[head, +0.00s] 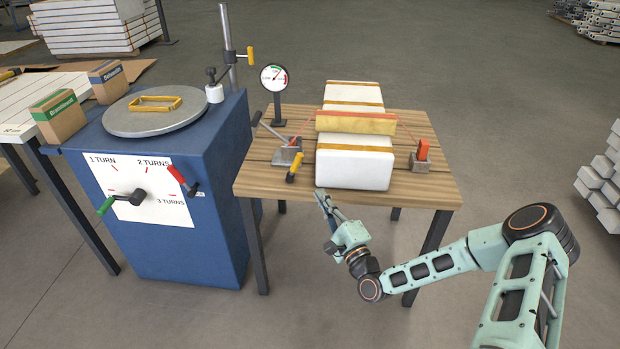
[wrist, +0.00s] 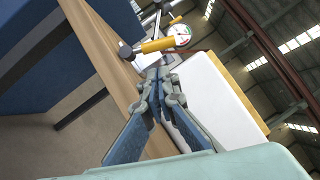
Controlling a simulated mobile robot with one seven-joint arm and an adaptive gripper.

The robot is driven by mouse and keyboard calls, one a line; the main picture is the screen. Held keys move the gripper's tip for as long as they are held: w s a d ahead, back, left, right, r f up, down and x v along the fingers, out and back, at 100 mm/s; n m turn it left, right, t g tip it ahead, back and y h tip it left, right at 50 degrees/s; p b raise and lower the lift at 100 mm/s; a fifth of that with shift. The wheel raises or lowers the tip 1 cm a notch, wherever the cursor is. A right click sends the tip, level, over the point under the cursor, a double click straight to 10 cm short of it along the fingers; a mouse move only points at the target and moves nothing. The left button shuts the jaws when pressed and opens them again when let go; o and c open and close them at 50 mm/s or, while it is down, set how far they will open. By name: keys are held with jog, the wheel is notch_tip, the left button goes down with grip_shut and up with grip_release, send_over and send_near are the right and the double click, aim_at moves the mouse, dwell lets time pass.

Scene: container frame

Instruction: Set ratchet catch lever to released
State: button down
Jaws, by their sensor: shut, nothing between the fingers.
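A grey ratchet block (head: 287,157) sits at the left of the wooden table. A short yellow-handled lever (head: 294,168) sticks out toward the table's front edge, and a thin grey lever (head: 273,131) rises to the left. I cannot tell for certain which is the catch lever. In the wrist view the yellow handle (wrist: 158,45) lies beyond my fingertips, apart from them. My gripper (head: 322,197) is shut and empty at the table's front edge, right of and nearer than the yellow handle. Its closed fingers (wrist: 157,82) point toward the ratchet in the wrist view.
A white package (head: 353,168) with yellow bands stands right of the ratchet, close to my gripper. A red strap runs over a yellow bar (head: 355,123) to an orange piece (head: 423,149). A dial gauge (head: 274,78) stands behind. A blue cabinet (head: 215,215) is left.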

aim_at(295, 166)
jog(key=b+x, duration=0.1)
jog(key=x, duration=0.8)
jog(key=shift+w+a+r, duration=0.1)
jog(key=shift+w+a, duration=0.1)
jog(key=shift+w, duration=0.15)
